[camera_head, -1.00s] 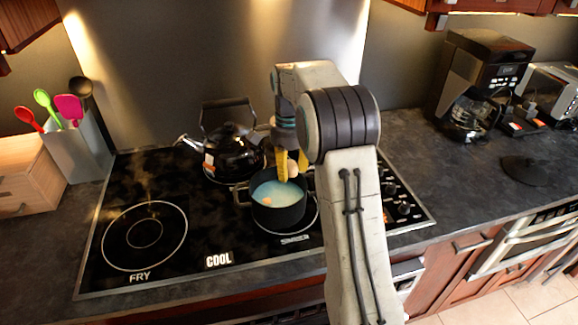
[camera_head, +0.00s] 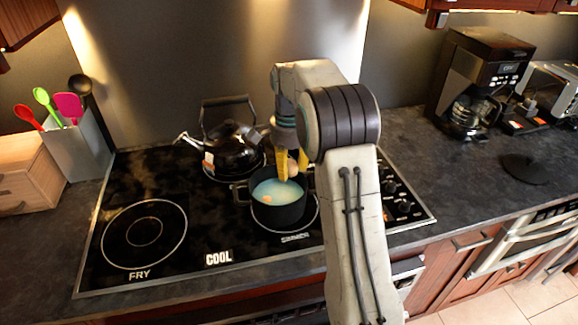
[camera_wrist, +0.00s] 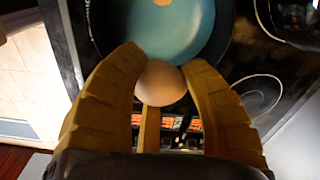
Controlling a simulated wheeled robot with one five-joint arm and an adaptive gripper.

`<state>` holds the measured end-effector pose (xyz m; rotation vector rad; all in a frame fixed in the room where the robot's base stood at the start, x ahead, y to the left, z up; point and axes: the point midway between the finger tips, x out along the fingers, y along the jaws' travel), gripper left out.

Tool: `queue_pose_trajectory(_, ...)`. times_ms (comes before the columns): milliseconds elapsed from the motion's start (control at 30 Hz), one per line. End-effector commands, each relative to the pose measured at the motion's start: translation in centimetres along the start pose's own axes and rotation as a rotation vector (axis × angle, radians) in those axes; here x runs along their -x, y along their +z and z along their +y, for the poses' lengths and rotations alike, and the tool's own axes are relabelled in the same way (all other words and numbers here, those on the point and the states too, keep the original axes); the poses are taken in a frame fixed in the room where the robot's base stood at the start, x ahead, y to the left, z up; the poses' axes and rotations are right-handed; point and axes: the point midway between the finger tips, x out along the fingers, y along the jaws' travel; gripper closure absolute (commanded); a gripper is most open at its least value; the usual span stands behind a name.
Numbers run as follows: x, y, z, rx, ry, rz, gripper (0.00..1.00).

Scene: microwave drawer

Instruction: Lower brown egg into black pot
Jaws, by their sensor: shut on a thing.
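My gripper (camera_head: 291,165) has yellow fingers and is shut on the brown egg (camera_head: 293,170), over the right part of the pot's opening. In the wrist view the egg (camera_wrist: 160,83) sits between the fingertips (camera_wrist: 163,85), at the near rim of the pot. The black pot (camera_head: 277,214) stands on the front right burner and holds pale blue liquid (camera_head: 279,192). An orange-brown thing (camera_head: 268,199) shows in the liquid at its left side.
A black kettle (camera_head: 233,150) stands just behind and left of the pot. The front left burner (camera_head: 144,233) is bare. A utensil holder (camera_head: 78,148) stands at the left, and a coffee maker (camera_head: 478,85) at the back right. Stove knobs (camera_head: 402,206) lie right of the pot.

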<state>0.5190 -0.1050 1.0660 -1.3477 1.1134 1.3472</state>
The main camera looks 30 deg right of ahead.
Motion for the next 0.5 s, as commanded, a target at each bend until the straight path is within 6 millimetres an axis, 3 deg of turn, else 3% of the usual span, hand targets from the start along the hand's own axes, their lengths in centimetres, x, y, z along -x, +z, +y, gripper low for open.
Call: queue_pose_trajectory(500,-2.4,0.0,0.0,0.000,0.001,0.000,0.69)
